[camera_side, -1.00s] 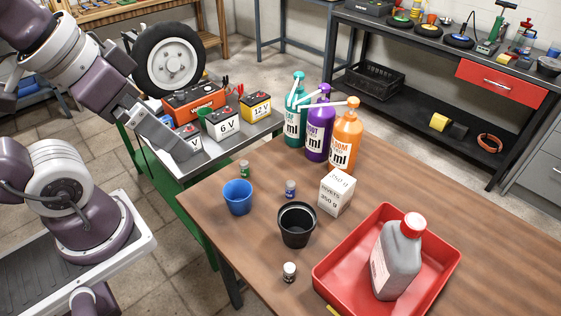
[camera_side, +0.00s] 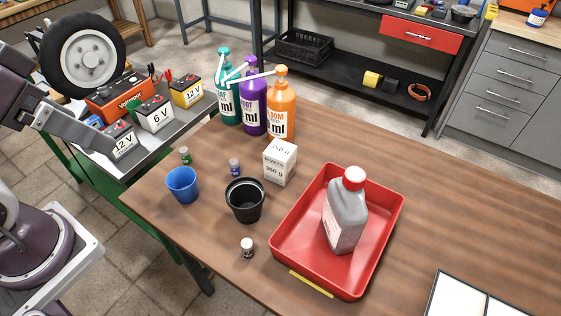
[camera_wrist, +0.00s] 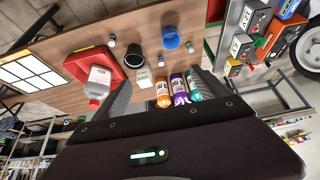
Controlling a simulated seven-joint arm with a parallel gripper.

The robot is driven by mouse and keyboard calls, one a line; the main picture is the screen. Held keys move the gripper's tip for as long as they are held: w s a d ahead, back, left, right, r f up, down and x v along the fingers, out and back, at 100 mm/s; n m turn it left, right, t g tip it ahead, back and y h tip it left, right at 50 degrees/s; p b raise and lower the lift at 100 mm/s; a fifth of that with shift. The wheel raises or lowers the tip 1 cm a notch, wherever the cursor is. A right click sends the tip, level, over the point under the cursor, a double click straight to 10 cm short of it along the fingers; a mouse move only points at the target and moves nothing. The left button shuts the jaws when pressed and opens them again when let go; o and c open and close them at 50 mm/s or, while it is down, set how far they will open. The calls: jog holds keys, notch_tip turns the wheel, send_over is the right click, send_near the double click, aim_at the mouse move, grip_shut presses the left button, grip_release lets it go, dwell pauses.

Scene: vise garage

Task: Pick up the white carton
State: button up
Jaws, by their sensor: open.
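The white carton (camera_side: 280,163) stands upright on the brown wooden table, behind the black cup and in front of the orange bottle. In the wrist view the carton (camera_wrist: 143,79) shows small, between my two dark fingers. My gripper (camera_wrist: 165,90) is open and empty, with its fingers spread wide. In the side view only part of my gripper (camera_side: 100,143) shows at the left edge, by the batteries and well to the left of the carton. Nothing covers the carton's front or top.
Pump bottles (camera_side: 253,100) stand behind the carton. A black cup (camera_side: 245,202), blue cup (camera_side: 183,185) and small jars (camera_side: 247,247) are nearby. A red tray (camera_side: 286,262) holding a grey jug (camera_side: 346,215) is at the right. Batteries (camera_side: 154,115) stand on the green-framed bench.

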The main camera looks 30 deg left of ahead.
jog(key=w+a+f+n+g+h, duration=0.25)
jog(key=w+n+g, duration=0.2)
jog(key=w, duration=1.05)
jog(key=w+a+f+n+h, duration=0.3)
jog(key=w+a+f+n, duration=0.15)
jog(key=w+f, duration=0.3)
jog(key=n+h, duration=0.8)
jog(key=n, duration=0.2)
send_near(291, 168)
jog(key=shift+w+d+f, duration=0.2)
jog(key=shift+d+f, duration=0.05)
jog(key=shift+d, duration=0.3)
jog(key=shift+w+d+f, duration=0.25)
jog(key=shift+d, duration=0.3)
jog(key=x, duration=0.7)
jog(key=shift+s+d, duration=0.15)
jog(key=shift+s, duration=0.15)
grip_shut()
